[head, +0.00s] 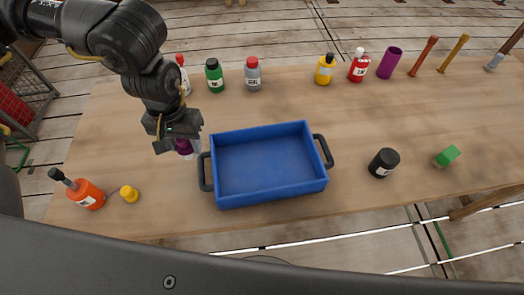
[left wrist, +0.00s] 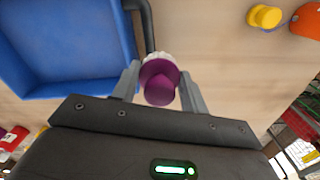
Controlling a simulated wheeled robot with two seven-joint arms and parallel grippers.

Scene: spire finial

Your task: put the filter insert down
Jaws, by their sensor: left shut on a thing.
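My left gripper (head: 181,140) is at the left of the blue tray, pointing down, and is shut on a small purple and whitish piece, which I take as the filter insert (head: 185,147). In the left wrist view my gripper (left wrist: 160,72) has a finger on each side of the filter insert (left wrist: 160,88), whose purple rounded end faces the camera and whose whitish part lies beyond. Whether its lower end touches the table cannot be told. My right gripper is not in view.
The empty blue tray (head: 268,196) with black handles (head: 205,172) stands close right of the insert. An orange bottle (head: 86,193) and a yellow cap (head: 129,194) lie to the left. A black jar (head: 383,163) and green cap (head: 447,156) stand right. Bottles line the back edge.

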